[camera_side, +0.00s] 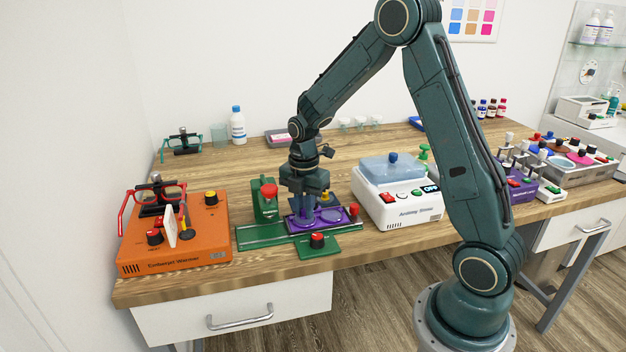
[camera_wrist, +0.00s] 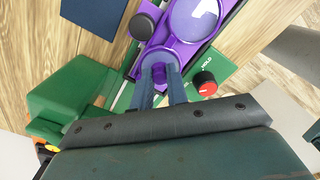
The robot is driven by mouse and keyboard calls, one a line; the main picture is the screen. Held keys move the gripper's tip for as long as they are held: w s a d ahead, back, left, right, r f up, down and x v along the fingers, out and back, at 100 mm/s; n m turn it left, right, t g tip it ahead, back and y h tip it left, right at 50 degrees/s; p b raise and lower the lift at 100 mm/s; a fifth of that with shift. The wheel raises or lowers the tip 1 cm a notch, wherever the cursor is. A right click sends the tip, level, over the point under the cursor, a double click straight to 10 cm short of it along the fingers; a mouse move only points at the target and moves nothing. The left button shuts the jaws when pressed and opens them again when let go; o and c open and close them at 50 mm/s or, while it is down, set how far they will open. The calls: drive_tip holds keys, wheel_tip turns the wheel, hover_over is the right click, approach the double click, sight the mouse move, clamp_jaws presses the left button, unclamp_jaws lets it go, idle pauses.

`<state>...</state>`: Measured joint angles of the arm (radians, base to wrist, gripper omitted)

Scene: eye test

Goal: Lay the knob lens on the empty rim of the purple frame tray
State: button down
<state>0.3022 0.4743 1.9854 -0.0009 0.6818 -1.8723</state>
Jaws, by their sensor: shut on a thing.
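The purple frame tray (camera_side: 328,227) lies on the green slide fixture. In the wrist view the tray (camera_wrist: 127,62) has two round places. One, farther from my gripper, holds a purple disc (camera_wrist: 188,22) with a white mark. My gripper (camera_side: 303,217) points straight down over the tray's left round place. In the wrist view my gripper (camera_wrist: 160,74) has its fingers close together at the nearer round place, shut on the knob lens. The fingers mostly hide the lens, and I cannot tell whether it touches the rim.
A green block with a red knob (camera_side: 268,191) stands close left of my gripper. A red knob (camera_side: 317,239) sits on the green plate in front. An orange warmer (camera_side: 178,247) with glasses stands left, a white device (camera_side: 395,206) right. The wooden table behind is mostly clear.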

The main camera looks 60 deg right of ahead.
drive_tip(key=shift+f, duration=0.3)
idle(0.4)
drive_tip(key=c, duration=1)
unclamp_jaws()
drive_tip(key=shift+r, duration=0.15)
drive_tip(key=shift+r, duration=2.85)
drive_tip(key=shift+r, duration=0.1)
